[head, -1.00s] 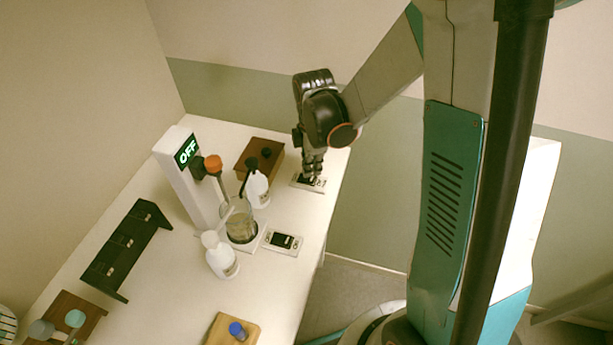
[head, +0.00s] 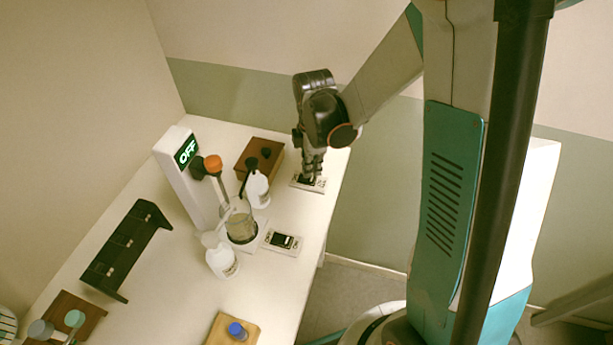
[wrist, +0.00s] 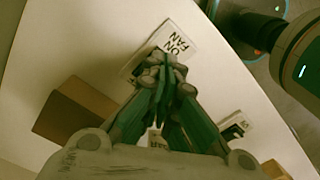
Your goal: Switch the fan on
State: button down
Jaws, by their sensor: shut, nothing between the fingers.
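The fan switch plate (head: 299,183) lies flat near the far right edge of the white table. In the wrist view the plate (wrist: 186,42) reads "ON" and "FAN". My gripper (head: 313,172) points down over this plate with its fingers shut and empty. In the wrist view my fingertips (wrist: 163,68) overlap the plate's lower part and hide the rocker. I cannot tell whether they touch it. The white post (head: 181,180) has a display (head: 187,152) that reads "OFF" in green. The fan itself I cannot make out.
A second switch plate (head: 282,242) lies nearer on the table. Beside it stand a glass beaker (head: 241,229) and white bottles (head: 222,261) (head: 258,189). A brown box (head: 262,155) stands left of my gripper. A black rack (head: 127,250) stands at left.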

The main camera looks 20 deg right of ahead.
aim_at(312, 179)
jog(key=shift+f+b, duration=0.95)
jog(key=shift+f, duration=0.15)
dwell(0.5)
jog(key=shift+r, duration=0.15)
jog(key=shift+r+p, duration=2.35)
jog(key=shift+r, duration=1)
jog(key=s+r+m+t+b, duration=0.6)
jog(key=s+r+m, duration=0.5)
jog(key=s+m, duration=0.4)
jog(key=shift+r+m+t, duration=0.4)
jog(key=shift+m+t, duration=0.2)
jog(key=shift+m, duration=0.3)
